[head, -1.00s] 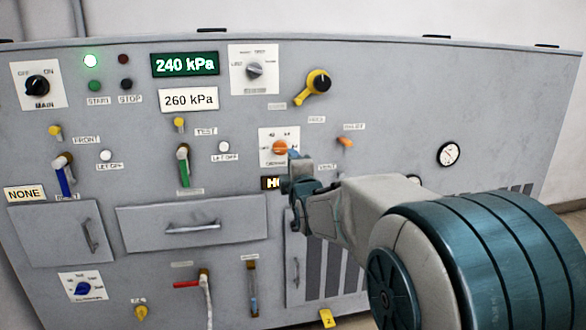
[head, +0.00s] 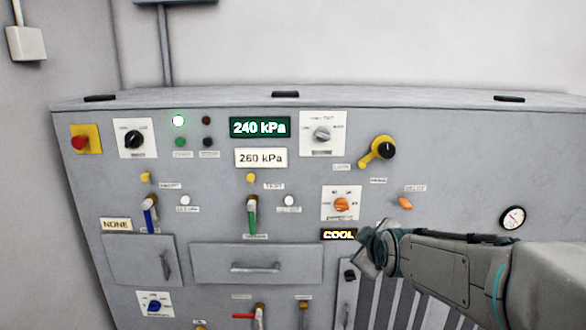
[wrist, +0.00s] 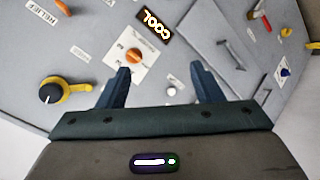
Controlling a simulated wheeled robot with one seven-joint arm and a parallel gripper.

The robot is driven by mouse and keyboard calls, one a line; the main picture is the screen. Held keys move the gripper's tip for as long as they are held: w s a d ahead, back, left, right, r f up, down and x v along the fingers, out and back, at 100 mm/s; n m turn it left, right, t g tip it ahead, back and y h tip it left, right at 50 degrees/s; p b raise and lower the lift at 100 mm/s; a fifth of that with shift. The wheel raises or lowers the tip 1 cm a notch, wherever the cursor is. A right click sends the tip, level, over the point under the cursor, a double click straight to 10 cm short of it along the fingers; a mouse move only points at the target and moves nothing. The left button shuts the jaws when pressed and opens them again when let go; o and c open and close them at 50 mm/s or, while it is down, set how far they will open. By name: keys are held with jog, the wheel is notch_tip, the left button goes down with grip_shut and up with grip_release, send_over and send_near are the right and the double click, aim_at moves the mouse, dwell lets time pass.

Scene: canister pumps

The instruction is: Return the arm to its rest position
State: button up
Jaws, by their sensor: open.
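My gripper (head: 372,245) is in front of the grey panel (head: 85,215), just below the orange knob (head: 341,204) and beside the lit "COOL" display (head: 339,234). In the wrist view my gripper (wrist: 160,85) has its two dark fingers spread apart with nothing between them. The orange knob (wrist: 134,56) and the "COOL" display (wrist: 154,26) show beyond the fingers, apart from them. My arm reaches in from the lower right of the head view.
The yellow-handled black knob (head: 379,151), an orange relief lever (head: 405,203) and a gauge (head: 512,217) stand out on the panel. A drawer (head: 215,262) and a blue-handled lever (head: 149,215) are to the left. Bare wall lies above the panel.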

jog(key=s+r+m+g+p, duration=0.4)
jog(key=s+r+m+p, duration=0.1)
jog(key=s+p, duration=0.4)
jog(key=s+a+r+m+g+p, duration=0.1)
jog(key=s+r+m+g+p, duration=0.3)
jog(key=s+p, duration=0.5)
jog(key=s+r+m, duration=0.1)
jog(key=s, duration=0.4)
jog(key=shift+s+a+r+g, duration=0.15)
jog(key=shift+r+g, duration=0.15)
jog(key=shift+r, duration=0.1)
